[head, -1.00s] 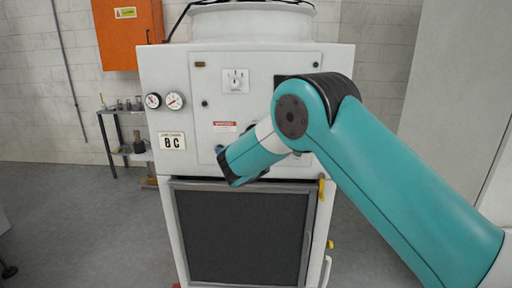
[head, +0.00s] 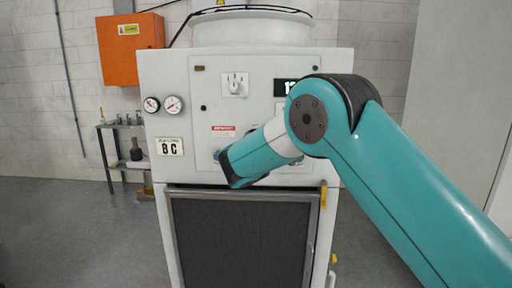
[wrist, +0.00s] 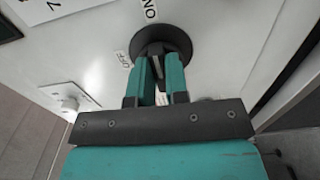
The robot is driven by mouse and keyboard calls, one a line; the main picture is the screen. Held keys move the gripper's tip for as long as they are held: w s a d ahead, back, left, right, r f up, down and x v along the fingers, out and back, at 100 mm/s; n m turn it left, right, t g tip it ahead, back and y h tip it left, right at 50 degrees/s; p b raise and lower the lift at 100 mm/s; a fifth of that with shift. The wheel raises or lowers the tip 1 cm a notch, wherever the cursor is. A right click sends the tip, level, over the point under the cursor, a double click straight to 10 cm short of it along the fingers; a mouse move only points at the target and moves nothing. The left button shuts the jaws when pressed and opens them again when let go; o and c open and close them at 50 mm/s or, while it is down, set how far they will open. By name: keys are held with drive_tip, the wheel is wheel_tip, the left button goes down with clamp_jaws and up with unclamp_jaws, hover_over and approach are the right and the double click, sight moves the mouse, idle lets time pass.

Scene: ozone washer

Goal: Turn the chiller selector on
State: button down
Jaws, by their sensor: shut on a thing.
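The chiller selector (wrist: 172,36) is a round black knob on the white panel in the wrist view, with an "ON" label (wrist: 150,9) above it and an "OFF" label (wrist: 123,59) to its left. My gripper (wrist: 160,66) has its teal fingers shut on the knob's raised grip. The fingers partly cover the grip, so I cannot tell its exact angle. In the head view my arm reaches to the front of the white chiller cabinet (head: 180,80), and my wrist hides the selector and the fingertips.
Higher on the panel are a white switch (head: 235,85), a dark display (head: 284,87) partly behind my arm, and two gauges (head: 172,104) at left. A dark grille door (head: 245,240) is below.

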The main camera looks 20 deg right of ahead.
idle(0.3)
drive_tip(key=c, duration=1.1)
unclamp_jaws()
drive_tip(key=b+v, duration=0.3)
drive_tip(key=v, duration=1.4)
drive_tip(key=shift+s, duration=0.2)
